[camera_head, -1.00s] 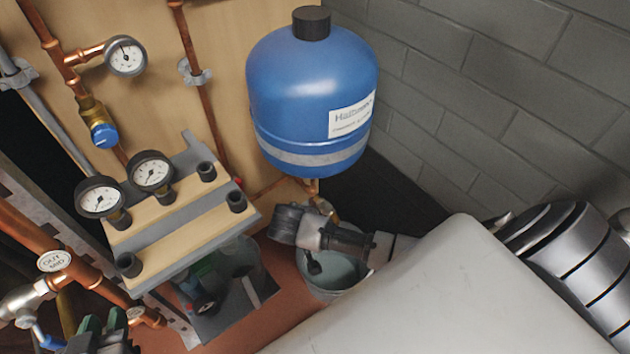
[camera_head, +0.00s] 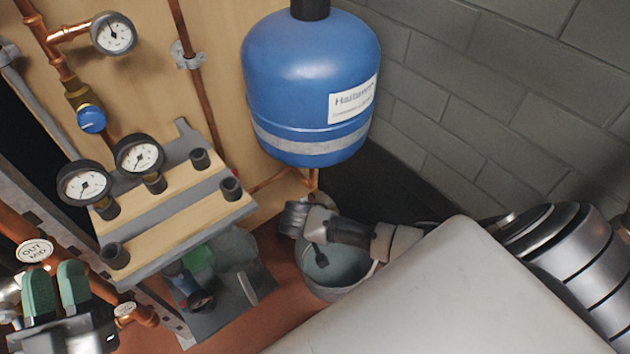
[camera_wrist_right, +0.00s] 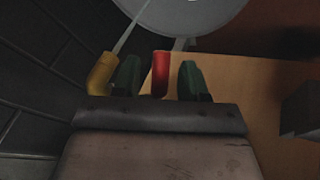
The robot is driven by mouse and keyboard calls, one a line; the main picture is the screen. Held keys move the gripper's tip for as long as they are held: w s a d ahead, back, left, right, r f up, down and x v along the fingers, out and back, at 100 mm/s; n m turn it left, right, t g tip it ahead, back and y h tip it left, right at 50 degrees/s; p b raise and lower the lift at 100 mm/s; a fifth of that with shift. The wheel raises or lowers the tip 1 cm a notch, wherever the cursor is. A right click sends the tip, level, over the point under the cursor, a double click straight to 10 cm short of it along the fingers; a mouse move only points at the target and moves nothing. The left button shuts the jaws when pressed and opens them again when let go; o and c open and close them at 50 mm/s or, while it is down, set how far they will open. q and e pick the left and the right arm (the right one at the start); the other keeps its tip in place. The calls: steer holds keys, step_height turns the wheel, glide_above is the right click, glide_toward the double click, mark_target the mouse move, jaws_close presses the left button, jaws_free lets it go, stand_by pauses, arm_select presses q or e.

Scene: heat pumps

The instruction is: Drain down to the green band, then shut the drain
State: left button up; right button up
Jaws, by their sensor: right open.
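In the right wrist view a red drain handle (camera_wrist_right: 160,73) sits between the two green fingertips of my right gripper (camera_wrist_right: 160,80), which is open with gaps on both sides. A brass outlet (camera_wrist_right: 100,74) is beside it, and a thin pale stream runs from it toward the bucket (camera_wrist_right: 205,12). In the head view my right gripper (camera_head: 300,220) is over the bucket (camera_head: 335,291), below the blue tank (camera_head: 310,85); its fingertips are hidden. A pipe gauge (camera_head: 113,33) is at upper left; no green band is readable. My left gripper (camera_head: 58,288) is open and empty at lower left.
Two more gauges, left (camera_head: 84,184) and right (camera_head: 139,155), stand on a wooden rack (camera_head: 170,215). A blue-capped valve (camera_head: 91,119) is on the copper pipe. A grey block wall (camera_head: 500,90) bounds the right. A grey tray with items sits left of the bucket.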

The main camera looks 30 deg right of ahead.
steer(key=shift+c, duration=0.2)
jaws_close()
